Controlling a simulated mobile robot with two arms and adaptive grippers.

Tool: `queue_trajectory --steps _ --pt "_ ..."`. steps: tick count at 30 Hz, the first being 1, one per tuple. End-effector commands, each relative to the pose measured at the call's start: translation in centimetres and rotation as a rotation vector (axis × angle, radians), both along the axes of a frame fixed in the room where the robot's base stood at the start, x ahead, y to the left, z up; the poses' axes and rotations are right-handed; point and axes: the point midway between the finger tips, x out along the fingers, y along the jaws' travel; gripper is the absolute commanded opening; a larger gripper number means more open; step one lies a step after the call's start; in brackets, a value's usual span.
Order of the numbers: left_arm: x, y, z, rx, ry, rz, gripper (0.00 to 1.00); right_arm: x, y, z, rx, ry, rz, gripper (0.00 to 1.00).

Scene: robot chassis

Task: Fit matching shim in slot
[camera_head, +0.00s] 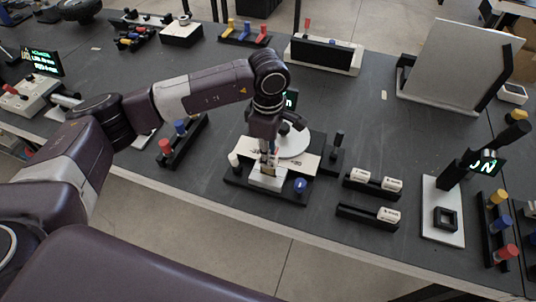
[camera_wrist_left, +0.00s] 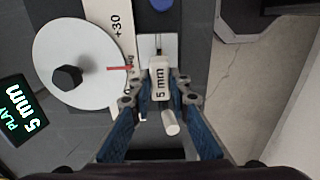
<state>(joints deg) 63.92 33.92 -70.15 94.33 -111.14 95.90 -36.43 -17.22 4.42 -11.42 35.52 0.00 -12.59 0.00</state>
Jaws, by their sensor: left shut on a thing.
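My left gripper (camera_head: 266,160) is low over the gauge fixture, pointing down. In the left wrist view its blue-padded fingers (camera_wrist_left: 158,90) are shut on a white shim (camera_wrist_left: 160,74) marked "5 mm". A white peg (camera_wrist_left: 170,122) shows between the fingers, below the shim. The shim's far end is at a white block (camera_wrist_left: 157,44) with a dark narrow slot; I cannot tell how deep it sits. A round white dial (camera_wrist_left: 80,64) with a red pointer is beside it. A display (camera_wrist_left: 20,108) reads "PLAY 5 mm". My right gripper is not in view.
Two black racks to the right hold white labelled shims (camera_head: 388,214). A black post (camera_head: 337,150) stands close right of the fixture. A stand with a square socket (camera_head: 445,218) and a rack of coloured pegs are farther right. The bench's front edge is near.

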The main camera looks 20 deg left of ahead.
Motion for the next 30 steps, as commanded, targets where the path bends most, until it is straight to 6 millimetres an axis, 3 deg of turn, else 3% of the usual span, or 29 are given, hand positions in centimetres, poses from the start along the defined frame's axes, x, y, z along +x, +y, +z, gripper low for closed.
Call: queue_trajectory --steps 30 --pt "0.03 0.0 -0.01 0.0 -0.001 0.0 0.0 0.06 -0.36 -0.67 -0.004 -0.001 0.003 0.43"
